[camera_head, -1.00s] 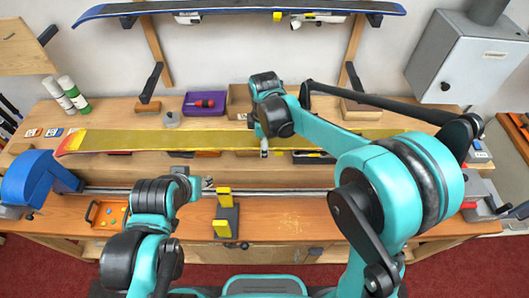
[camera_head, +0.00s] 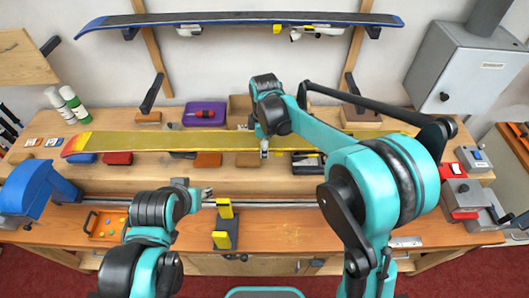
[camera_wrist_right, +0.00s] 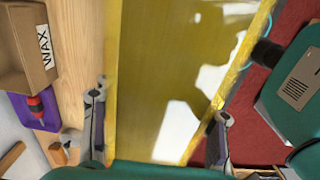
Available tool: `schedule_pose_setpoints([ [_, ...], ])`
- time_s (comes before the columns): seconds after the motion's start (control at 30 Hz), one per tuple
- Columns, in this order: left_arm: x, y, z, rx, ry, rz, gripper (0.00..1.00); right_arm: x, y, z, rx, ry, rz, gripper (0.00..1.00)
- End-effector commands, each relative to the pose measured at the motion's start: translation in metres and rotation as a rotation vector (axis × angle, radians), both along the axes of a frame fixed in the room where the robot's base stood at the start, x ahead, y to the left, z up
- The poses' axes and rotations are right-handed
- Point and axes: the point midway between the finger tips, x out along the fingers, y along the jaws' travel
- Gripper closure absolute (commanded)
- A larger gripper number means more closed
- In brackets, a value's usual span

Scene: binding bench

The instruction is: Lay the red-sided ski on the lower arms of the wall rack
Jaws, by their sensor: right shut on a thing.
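The held ski (camera_head: 200,141) has a yellow face and a red-orange tip at the left. It lies crosswise above the bench in the head view, face up. My right gripper (camera_head: 264,151) is shut on its middle; in the right wrist view the fingers (camera_wrist_right: 158,125) straddle the ski's two edges. The wall rack's lower arms, a left one (camera_head: 153,92) and a right one (camera_head: 353,78), are black and bare, behind the ski. My left gripper (camera_head: 207,193) is empty over the bench front, apart from the ski; its jaw opening is unclear.
A blue-edged ski (camera_head: 240,18) lies on the upper rack arms. A purple bin (camera_head: 205,113), a wax box (camera_wrist_right: 25,45) and two bottles (camera_head: 73,103) stand at the back. A yellow-padded vise (camera_head: 224,230) stands in front. A grey cabinet (camera_head: 470,65) is at the right.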

Motion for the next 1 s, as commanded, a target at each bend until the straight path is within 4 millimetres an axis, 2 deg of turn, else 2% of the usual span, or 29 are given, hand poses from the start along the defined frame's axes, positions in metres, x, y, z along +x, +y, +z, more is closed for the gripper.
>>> schedule_pose_setpoints([
  [1.0, 0.000, 0.000, 0.002, 0.000, 0.000, 0.000, 0.60, 0.072, 0.000, 0.001, 0.001, 0.000, -0.001, 0.86],
])
